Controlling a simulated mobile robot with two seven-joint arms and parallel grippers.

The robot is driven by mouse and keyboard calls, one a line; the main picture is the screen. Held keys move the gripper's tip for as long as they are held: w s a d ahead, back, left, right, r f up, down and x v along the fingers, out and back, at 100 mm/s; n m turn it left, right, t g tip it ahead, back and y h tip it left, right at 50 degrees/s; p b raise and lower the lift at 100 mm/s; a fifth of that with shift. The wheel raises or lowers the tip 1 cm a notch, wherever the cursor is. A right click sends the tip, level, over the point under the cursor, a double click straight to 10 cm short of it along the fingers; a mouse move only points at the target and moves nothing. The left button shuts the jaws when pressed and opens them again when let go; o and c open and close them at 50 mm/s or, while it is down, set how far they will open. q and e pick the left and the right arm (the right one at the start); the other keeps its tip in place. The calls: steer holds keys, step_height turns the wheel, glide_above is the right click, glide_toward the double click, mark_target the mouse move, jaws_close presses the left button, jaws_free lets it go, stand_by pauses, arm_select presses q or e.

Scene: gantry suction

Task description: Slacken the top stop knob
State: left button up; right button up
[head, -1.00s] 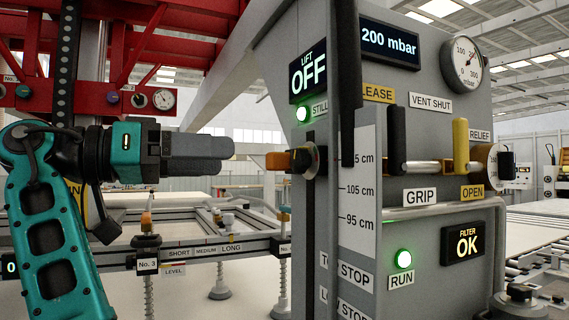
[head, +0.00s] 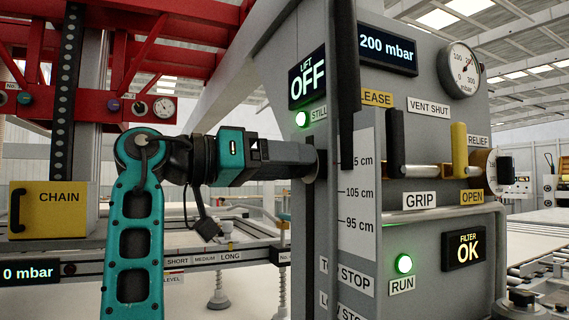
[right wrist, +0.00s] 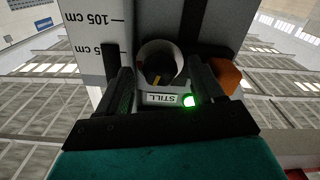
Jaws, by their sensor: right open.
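The stop knob has a round grey disc (head: 321,163) at the dark vertical slot of the grey panel. In the head view my right gripper (head: 308,163) reaches it from the left and hides most of it. In the right wrist view the open fingers (right wrist: 163,75) stand on either side of a round grey rim (right wrist: 160,62). An orange block (right wrist: 228,77) shows just outside the right-hand finger. I cannot tell whether the fingers touch the knob. My left gripper is not in view.
A height scale (head: 357,190) and a dark upright post stand right of the slot. Black (head: 396,140) and yellow (head: 460,145) levers stick out farther right. The lift display (head: 307,77) reads OFF. A yellow CHAIN box (head: 50,210) is at the left.

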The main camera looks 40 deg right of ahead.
steer(key=c, duration=1.1)
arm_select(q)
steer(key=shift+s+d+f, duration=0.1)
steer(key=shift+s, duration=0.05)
arm_select(e)
steer(key=shift+o, duration=0.2)
steer(key=shift+r, duration=0.1)
arm_select(q)
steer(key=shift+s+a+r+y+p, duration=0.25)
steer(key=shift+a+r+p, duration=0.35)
steer(key=shift+p, duration=0.8)
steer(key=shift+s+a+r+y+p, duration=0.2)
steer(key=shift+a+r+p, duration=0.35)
steer(key=shift+p, duration=0.8)
arm_select(e)
steer(key=shift+n, duration=3.2)
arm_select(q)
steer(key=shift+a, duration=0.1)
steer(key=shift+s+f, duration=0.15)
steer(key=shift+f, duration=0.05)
